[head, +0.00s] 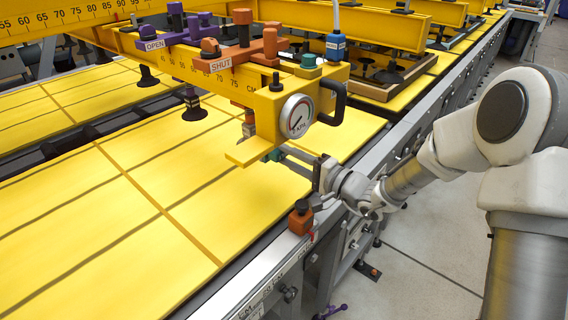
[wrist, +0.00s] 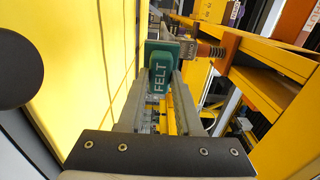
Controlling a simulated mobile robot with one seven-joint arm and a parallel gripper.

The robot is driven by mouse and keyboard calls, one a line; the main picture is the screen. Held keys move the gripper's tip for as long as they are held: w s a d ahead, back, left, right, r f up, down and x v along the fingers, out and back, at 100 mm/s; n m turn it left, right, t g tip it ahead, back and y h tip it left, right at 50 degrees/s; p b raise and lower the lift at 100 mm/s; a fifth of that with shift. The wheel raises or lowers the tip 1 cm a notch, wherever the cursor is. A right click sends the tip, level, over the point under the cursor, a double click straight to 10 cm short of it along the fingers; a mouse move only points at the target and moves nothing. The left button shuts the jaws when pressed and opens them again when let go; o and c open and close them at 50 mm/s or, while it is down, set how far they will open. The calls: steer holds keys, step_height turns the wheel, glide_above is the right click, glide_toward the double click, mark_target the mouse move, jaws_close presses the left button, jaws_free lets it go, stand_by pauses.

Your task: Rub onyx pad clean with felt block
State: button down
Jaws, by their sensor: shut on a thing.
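My gripper (head: 288,154) reaches in from the right under the yellow lifter beam and is shut on the felt block (wrist: 160,72), which is green and marked FELT. The block shows only as a small green patch in the head view (head: 275,154). In the wrist view a pad with a small label (wrist: 189,48) on an orange spring stem (wrist: 212,50) is close to the block's upper right; I cannot tell if they touch. Its label is unreadable. Black suction pads (head: 193,112) hang farther left, over the yellow sheets. I cannot tell for certain which pad is the onyx one.
The lifter beam (head: 262,92) carries a round gauge (head: 296,117), a black handle (head: 335,103) and OPEN and SHUT levers above my gripper. Yellow sheets (head: 110,190) lie below, left. An orange block (head: 300,218) stands on the rail. Floor is clear at lower right.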

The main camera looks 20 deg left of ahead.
steer(key=shift+s+a+f+b, duration=0.1)
steer(key=shift+s+a+b, duration=0.1)
steer(key=shift+s+b, duration=0.35)
steer(key=b, duration=0.4)
steer(key=shift+w, duration=0.2)
steer(key=w+b, duration=0.1)
steer(key=b, duration=0.2)
steer(key=shift+d, duration=0.3)
stand_by(1.2)
steer(key=shift+d, duration=0.1)
